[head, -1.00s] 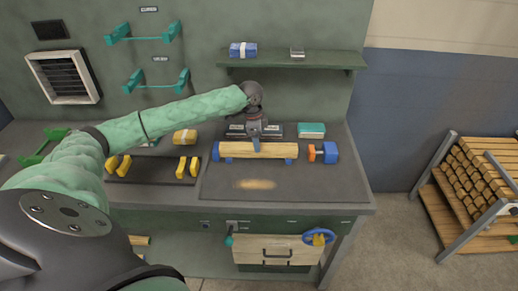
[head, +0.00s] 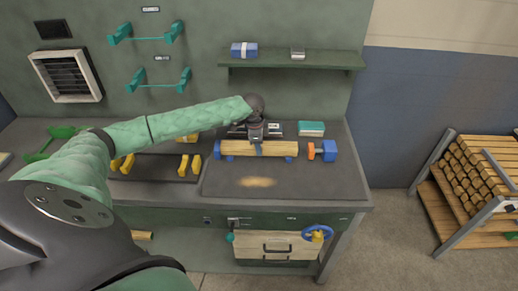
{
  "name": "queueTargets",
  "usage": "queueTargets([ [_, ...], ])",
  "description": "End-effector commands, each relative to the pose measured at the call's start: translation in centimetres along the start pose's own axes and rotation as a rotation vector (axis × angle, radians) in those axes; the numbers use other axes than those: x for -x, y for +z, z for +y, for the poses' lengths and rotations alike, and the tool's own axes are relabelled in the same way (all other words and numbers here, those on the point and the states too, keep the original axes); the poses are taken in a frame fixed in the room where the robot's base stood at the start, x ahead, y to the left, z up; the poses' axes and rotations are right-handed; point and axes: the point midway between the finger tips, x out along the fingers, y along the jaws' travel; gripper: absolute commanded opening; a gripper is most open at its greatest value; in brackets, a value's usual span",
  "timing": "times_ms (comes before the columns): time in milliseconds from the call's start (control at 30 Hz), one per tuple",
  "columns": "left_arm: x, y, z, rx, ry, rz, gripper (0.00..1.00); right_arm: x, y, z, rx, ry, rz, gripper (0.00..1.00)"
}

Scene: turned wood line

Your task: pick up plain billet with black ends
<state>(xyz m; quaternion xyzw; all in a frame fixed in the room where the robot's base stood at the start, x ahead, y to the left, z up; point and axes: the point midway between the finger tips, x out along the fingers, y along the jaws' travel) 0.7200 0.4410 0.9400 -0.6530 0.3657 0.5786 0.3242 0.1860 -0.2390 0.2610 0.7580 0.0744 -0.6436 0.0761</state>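A pale wooden billet (head: 280,149) lies level across the back of the dark work mat on the bench. Blue pieces show at its left end and under it; I cannot make out black ends on it. My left gripper (head: 259,149) comes down from above at the billet's middle, with its finger in front of the wood. Whether its fingers are apart or closed on the billet is too small to tell. My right gripper is not in view.
A blue and orange tool (head: 323,151) sits just right of the billet. A teal box (head: 311,129) and dark items stand behind. Yellow blocks (head: 189,166) stand in a tray at left. A rack (head: 480,190) of several billets is at far right. The front mat is clear.

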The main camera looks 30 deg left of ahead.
Motion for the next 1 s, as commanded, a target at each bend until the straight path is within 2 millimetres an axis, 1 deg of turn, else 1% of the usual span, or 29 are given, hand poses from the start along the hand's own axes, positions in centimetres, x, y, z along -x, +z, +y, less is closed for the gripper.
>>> queueTargets([
  [300, 0.1, 0.0, -0.1, 0.0, -0.001, 0.001, 0.05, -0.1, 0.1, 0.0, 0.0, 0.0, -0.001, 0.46],
  [467, 1.1, -0.1, -0.1, 0.0, -0.002, 0.001, 0.05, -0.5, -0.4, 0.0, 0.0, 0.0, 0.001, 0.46],
  [567, 2.6, -0.3, -0.1, -0.001, -0.004, 0.002, 0.05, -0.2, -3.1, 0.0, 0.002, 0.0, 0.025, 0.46],
  [667, 4.8, -0.6, -0.1, -0.002, -0.005, 0.002, 0.05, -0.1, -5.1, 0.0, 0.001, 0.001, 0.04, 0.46],
  [700, 5.8, -0.7, -0.1, -0.001, -0.006, 0.003, 0.05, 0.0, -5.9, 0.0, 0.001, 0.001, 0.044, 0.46],
  [800, 8.5, -1.1, -0.1, -0.002, -0.006, 0.002, 0.05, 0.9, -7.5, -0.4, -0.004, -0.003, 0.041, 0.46],
  [1000, 13.8, -1.7, -0.1, -0.001, -0.005, 0.003, 0.05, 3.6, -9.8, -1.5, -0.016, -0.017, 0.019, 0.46],
])
